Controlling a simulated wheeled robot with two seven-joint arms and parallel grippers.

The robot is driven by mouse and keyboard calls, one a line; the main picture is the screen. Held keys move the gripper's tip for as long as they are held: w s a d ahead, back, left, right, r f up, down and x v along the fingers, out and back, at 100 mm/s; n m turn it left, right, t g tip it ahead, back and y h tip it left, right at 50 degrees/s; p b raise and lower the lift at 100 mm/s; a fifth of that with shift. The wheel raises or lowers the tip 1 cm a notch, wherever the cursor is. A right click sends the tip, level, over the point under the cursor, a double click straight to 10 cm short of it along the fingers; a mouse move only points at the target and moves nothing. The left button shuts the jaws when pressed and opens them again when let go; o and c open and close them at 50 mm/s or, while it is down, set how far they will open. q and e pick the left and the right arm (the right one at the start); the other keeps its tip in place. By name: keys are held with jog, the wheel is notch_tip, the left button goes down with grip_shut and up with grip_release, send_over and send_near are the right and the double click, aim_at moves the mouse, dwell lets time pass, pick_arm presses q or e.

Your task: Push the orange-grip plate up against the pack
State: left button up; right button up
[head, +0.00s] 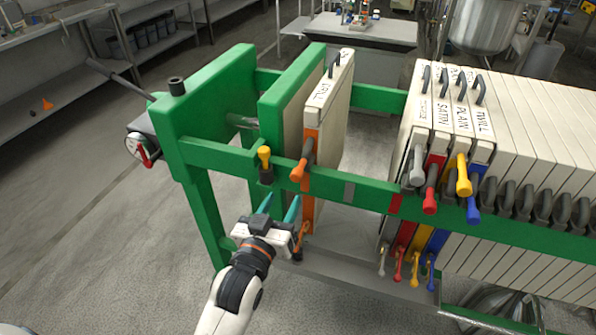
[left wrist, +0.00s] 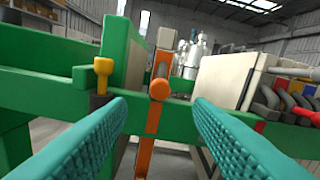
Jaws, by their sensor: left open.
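The orange-grip plate (head: 342,95) is a cream plate with an orange edge and an orange side grip (head: 300,168). It stands upright in the green frame, just right of the green pressing plate (head: 292,85), with a wide gap to the pack (head: 520,120) on its right. My left gripper (head: 279,206) is open below the frame's front rail, near the orange grip. In the left wrist view, its two teal fingers spread left and right (left wrist: 158,112), and the orange grip (left wrist: 160,89) shows between and beyond them. My right gripper is not in view.
The green front rail (head: 345,188) runs across in front of the plates. A yellow-topped peg (head: 264,158) stands on it left of the orange grip. Grey, red, yellow and blue grips stick out from the pack's near plates. A grey tray (head: 350,272) lies below.

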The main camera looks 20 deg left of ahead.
aim_at(295, 179)
pick_arm(q)
jog(key=w, duration=1)
jog(key=shift+w+d+p, duration=0.2)
jog(key=shift+w+p, duration=0.1)
jog(key=shift+w, duration=0.05)
grip_shut()
